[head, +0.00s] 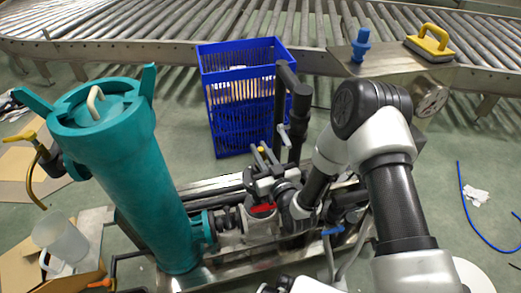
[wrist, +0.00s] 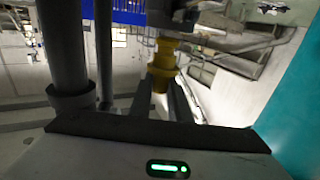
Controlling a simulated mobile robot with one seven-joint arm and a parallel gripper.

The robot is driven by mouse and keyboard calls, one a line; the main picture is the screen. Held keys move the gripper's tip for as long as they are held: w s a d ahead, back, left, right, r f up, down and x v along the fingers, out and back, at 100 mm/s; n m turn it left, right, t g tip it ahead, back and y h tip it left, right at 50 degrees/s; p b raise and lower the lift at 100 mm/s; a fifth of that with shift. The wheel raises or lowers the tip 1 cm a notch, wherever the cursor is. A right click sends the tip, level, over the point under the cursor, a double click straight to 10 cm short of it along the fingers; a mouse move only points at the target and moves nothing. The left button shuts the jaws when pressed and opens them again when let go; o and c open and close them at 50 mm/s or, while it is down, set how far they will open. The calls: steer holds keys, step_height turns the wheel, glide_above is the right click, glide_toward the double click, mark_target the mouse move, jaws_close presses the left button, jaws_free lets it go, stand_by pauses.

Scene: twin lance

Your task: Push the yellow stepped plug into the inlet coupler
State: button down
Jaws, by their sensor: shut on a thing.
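My gripper (head: 262,158) is low among the pipework, between the teal vessel and the dark upright pipes. The yellow stepped plug (wrist: 162,65) is held between its fingers in the wrist view, with its stepped end pointing away from my palm. Only a small yellow spot of the plug (head: 261,149) shows in the head view. A dark fitting, seemingly the inlet coupler (wrist: 172,16), lies straight beyond the plug's far end in the wrist view. The plug's tip meets or overlaps its edge; I cannot tell whether it is inside. The coupler is not clear in the head view.
The tall teal vessel (head: 130,170) stands left of my gripper, and dark vertical pipes (head: 290,110) stand close by. A blue crate (head: 225,122) is behind. A blue stepped plug (head: 361,45) and a yellow-handled block (head: 430,45) rest by the roller conveyor (head: 180,22).

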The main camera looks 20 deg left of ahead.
steer(key=shift+f, duration=2.1)
steer(key=c, duration=1.6)
jaws_free()
steer(key=p+v, duration=0.2)
steer(key=v, duration=1.5)
steer(key=shift+s+d+p, duration=0.1)
steer(key=shift+s+p, duration=0.15)
steer(key=shift+p, duration=0.15)
